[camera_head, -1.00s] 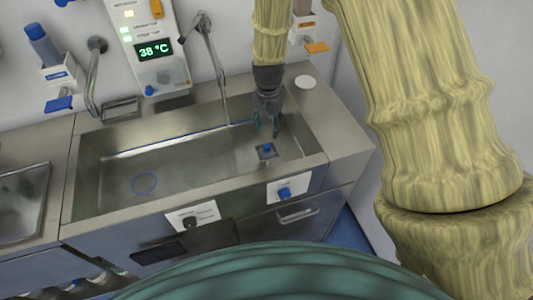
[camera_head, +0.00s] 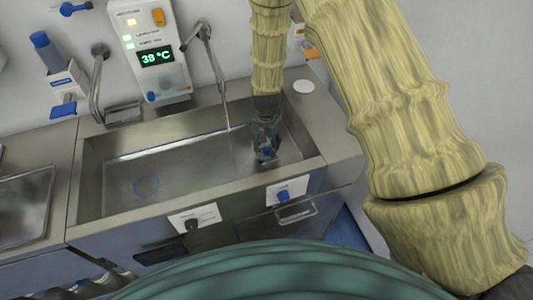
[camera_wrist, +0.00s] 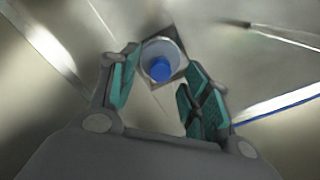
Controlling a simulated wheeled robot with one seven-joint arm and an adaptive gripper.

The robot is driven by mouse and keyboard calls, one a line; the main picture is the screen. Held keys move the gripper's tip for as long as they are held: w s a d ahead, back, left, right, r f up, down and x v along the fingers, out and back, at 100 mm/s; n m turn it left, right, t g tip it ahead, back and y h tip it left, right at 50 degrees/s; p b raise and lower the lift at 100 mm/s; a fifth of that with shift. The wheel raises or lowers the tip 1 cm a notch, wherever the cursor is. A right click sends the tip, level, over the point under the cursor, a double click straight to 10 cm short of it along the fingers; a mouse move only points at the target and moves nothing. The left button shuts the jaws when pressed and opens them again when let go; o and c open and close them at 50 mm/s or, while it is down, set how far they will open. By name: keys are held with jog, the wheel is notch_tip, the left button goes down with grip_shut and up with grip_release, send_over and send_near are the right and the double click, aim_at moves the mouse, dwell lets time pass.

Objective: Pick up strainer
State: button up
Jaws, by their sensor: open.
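The strainer (camera_head: 266,153) is a small dark square piece with a blue knob, low in the right part of the sink basin. In the wrist view the strainer (camera_wrist: 162,67) shows as a pale round cup with a blue centre on a dark square. My gripper (camera_head: 265,148) points down into the basin, right above the strainer, and partly hides it in the head view. In the wrist view my gripper (camera_wrist: 160,95) is open, its teal-padded fingers apart, with the strainer showing between and just beyond the fingertips. Contact cannot be told.
The steel sink basin (camera_head: 185,172) surrounds my gripper, with its right wall and front rim close by. A thin faucet (camera_head: 215,75) reaches down left of my gripper. A blue ring (camera_head: 146,186) lies on the basin floor at left. A white disc (camera_head: 303,86) sits on the right counter.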

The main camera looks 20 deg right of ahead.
aim_at(266, 153)
jog(key=shift+f+p, duration=0.35)
jog(key=shift+f, duration=0.95)
grip_shut()
